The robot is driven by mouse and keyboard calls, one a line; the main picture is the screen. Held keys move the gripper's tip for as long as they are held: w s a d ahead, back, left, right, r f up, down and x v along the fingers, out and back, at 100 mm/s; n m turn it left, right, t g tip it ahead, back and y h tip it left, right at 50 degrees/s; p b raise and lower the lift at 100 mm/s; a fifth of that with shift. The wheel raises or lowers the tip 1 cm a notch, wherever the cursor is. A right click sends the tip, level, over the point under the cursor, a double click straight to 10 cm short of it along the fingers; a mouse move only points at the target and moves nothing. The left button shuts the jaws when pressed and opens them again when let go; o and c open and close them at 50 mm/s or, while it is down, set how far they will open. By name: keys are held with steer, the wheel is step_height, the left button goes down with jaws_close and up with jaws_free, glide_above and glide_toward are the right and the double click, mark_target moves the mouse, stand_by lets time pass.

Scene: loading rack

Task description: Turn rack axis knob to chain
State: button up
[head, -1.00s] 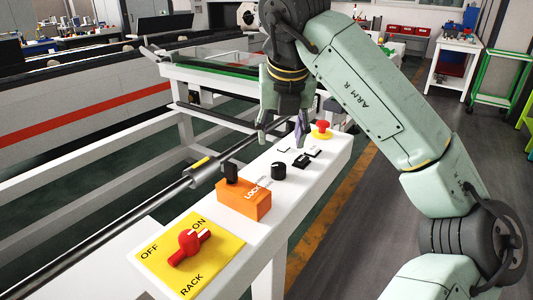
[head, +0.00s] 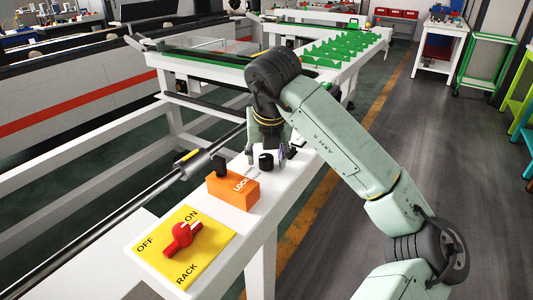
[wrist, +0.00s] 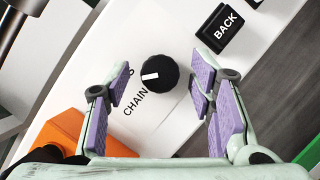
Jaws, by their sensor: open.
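The rack axis knob (wrist: 160,75) is a round black knob with a white pointer mark on its left side, on a white panel. The word CHAIN (wrist: 134,105) is printed just below left of it; a second label further up is mostly hidden by a finger. My gripper (wrist: 162,88) is open, with its purple-padded fingers on either side of the knob and a gap at each side. In the head view the black knob (head: 266,161) shows between the fingers of my gripper (head: 267,157), low over the panel.
An orange lock box (head: 234,190) with a black switch stands nearer on the panel. A red rotary switch (head: 182,239) sits on a yellow OFF/ON plate (head: 209,245). A black BACK button (wrist: 220,28) is right of the knob. A long bar runs along the panel's left.

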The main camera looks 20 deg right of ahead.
steer(key=shift+c, duration=0.2)
steer(key=c, duration=1.1)
steer(key=shift+c, duration=0.2)
steer(key=shift+f+b, duration=0.1)
steer(key=shift+b, duration=0.35)
steer(key=shift+n+b, duration=0.3)
steer(key=shift+n, duration=0.1)
steer(key=shift+d+n+y+b, duration=0.15)
steer(key=shift+n+y+b, duration=0.35)
steer(key=shift+n+b, duration=0.55)
steer(key=shift+n+y+b, duration=0.85)
steer(key=shift+n+y, duration=0.15)
steer(key=shift+n, duration=1.55)
